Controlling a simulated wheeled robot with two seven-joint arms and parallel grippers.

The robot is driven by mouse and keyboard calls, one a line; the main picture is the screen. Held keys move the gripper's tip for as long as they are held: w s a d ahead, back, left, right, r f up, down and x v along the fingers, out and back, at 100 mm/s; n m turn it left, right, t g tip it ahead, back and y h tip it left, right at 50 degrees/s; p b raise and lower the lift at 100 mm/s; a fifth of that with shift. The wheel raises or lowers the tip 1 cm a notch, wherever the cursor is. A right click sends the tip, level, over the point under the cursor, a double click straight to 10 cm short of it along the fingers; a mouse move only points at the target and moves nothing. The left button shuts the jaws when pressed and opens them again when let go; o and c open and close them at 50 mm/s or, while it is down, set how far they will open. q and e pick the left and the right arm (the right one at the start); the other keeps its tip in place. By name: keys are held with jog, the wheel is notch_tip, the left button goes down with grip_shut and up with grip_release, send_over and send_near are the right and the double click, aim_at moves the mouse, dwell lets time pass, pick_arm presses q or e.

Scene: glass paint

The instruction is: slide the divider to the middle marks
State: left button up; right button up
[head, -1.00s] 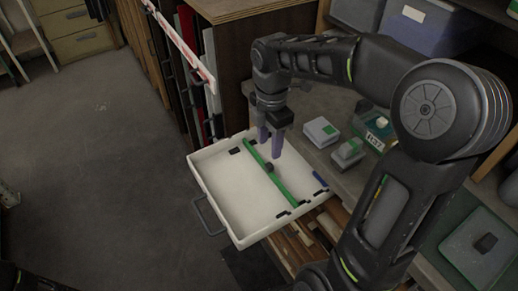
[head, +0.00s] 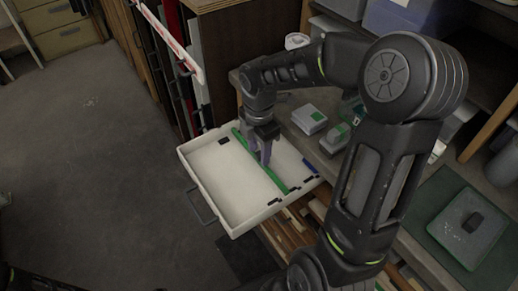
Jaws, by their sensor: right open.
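The white drawer tray (head: 213,204) is pulled out below the worktop. The green divider (head: 275,181) crosses it from the back wall to the front right wall. Small black marks (head: 274,200) show along the front right wall on both sides of the divider's end, and another black mark (head: 223,141) is near the back left wall. My right gripper (head: 265,158) is open, pointing down, with its purple-grey fingers low over the middle of the divider. The fingers hide the divider's dark knob, so contact cannot be told. My left gripper is out of view.
A blue piece (head: 309,167) lies at the tray's right end. Upright panels stand behind the drawer.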

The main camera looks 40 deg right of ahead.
jog(key=shift+f, duration=0.1)
grip_shut()
dwell(0.4)
dwell(1.0)
